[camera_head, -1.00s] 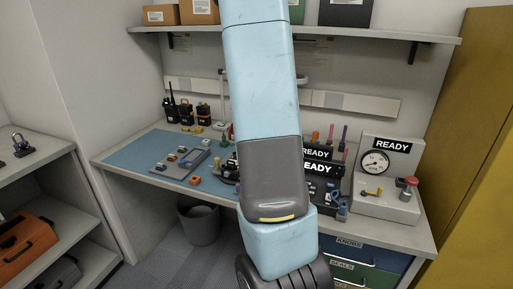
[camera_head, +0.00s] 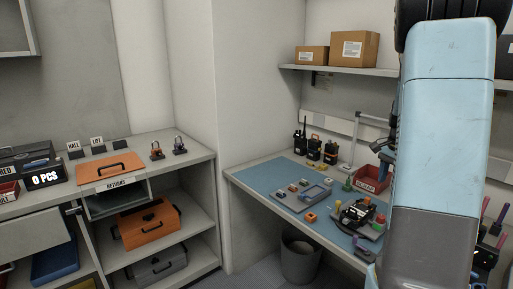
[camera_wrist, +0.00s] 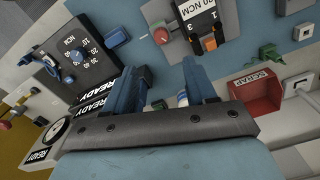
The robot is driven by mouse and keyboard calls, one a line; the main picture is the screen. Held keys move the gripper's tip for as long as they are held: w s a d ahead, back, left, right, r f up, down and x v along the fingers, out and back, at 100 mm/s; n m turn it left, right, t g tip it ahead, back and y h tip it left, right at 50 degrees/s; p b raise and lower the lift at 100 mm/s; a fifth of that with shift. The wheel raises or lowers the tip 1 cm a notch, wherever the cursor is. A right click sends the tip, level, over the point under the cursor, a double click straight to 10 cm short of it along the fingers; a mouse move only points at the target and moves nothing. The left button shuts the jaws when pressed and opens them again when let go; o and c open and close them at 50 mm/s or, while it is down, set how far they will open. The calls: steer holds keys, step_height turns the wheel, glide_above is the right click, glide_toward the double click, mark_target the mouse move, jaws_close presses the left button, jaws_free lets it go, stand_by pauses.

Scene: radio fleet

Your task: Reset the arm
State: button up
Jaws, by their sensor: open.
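My arm, light blue and grey, stands large at the right of the head view and hides part of the workbench. In the wrist view my gripper (camera_wrist: 166,90) shows two blue fingers, spread apart with nothing between them. It is over the workbench (camera_head: 262,177), which has a blue mat. Near the fingers in the wrist view are a dark dial box (camera_wrist: 75,55) marked NCM, a device (camera_wrist: 205,25) with an NCM display, and a red scrap bin (camera_wrist: 258,95). The bin also shows in the head view (camera_head: 371,184), beside my arm.
Several radios (camera_head: 314,148) stand at the bench's back. A grey tray (camera_head: 303,196) with small parts lies on the mat. A waste bin (camera_head: 300,259) stands below. At left, a shelf unit (camera_head: 196,232) holds orange cases. Cardboard boxes (camera_head: 353,48) sit on the upper shelf.

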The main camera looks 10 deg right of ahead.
steer(key=s+a+r+n+t, duration=0.1)
steer(key=s+a+r+n, duration=0.3)
steer(key=a, duration=0.4)
steer(key=s+a+r+n+t, duration=0.25)
steer(key=s+a+r, duration=0.2)
steer(key=a, duration=0.35)
steer(key=s+a+r+n+t, duration=0.1)
steer(key=s+a+r+n, duration=0.3)
steer(key=a, duration=0.4)
steer(key=s+a+n+t, duration=0.1)
steer(key=s+a+n, duration=0.3)
steer(key=s, duration=0.4)
steer(key=shift+a+n, duration=0.35)
steer(key=shift+a, duration=0.35)
steer(key=shift+c, duration=0.3)
